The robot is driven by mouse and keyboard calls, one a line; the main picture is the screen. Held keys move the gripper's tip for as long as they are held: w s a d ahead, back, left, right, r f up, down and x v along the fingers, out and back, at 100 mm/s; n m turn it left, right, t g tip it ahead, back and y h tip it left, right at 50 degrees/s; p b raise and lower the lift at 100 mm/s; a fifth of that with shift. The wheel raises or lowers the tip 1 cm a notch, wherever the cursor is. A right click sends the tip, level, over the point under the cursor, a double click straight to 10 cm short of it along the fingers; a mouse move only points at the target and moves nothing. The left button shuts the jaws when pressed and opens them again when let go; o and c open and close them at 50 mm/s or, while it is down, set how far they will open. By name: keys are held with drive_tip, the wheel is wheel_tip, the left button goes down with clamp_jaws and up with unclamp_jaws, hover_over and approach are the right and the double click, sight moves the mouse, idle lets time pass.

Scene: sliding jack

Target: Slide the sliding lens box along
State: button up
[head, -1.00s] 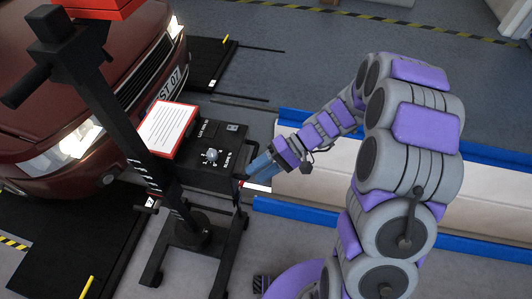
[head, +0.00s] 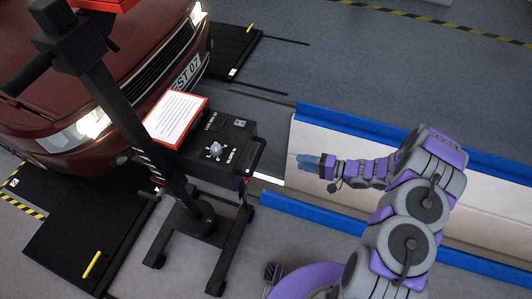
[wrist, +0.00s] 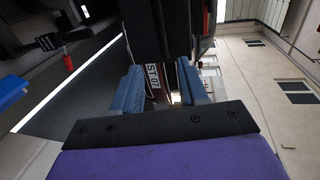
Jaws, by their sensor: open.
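The sliding lens box (head: 236,143) is a black box with a round grey knob and dial marks on top. It sits on a wheeled stand with a tall black column (head: 120,110), in front of the dark red car. A black handle bar (head: 257,157) is on its right side. My gripper (head: 303,161) is to the right of the handle, open and apart from it, with its blue fingers pointing left. In the wrist view the two blue fingers (wrist: 163,92) are spread with nothing held between them. A dark block, likely the box, fills the upper middle there.
A red-framed paper sheet (head: 175,118) lies left of the knob. The car (head: 110,75) stands close behind the stand. A long white barrier with blue edges (head: 340,130) runs behind my arm. A red-tipped lever (wrist: 68,62) shows in the wrist view. Grey floor lies around.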

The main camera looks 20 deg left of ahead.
sight(259, 155)
drive_tip(key=b+x, duration=0.1)
drive_tip(key=x, duration=0.8)
drive_tip(key=b+x, duration=0.1)
drive_tip(key=x, duration=0.8)
drive_tip(key=shift+s+a+f, duration=0.2)
drive_tip(key=shift+a, duration=0.05)
drive_tip(key=shift+d+r, duration=0.1)
drive_tip(key=shift+d, duration=0.3)
drive_tip(key=shift+c, duration=0.3)
drive_tip(key=shift+a, duration=0.1)
clamp_jaws()
drive_tip(key=shift+s, duration=0.1)
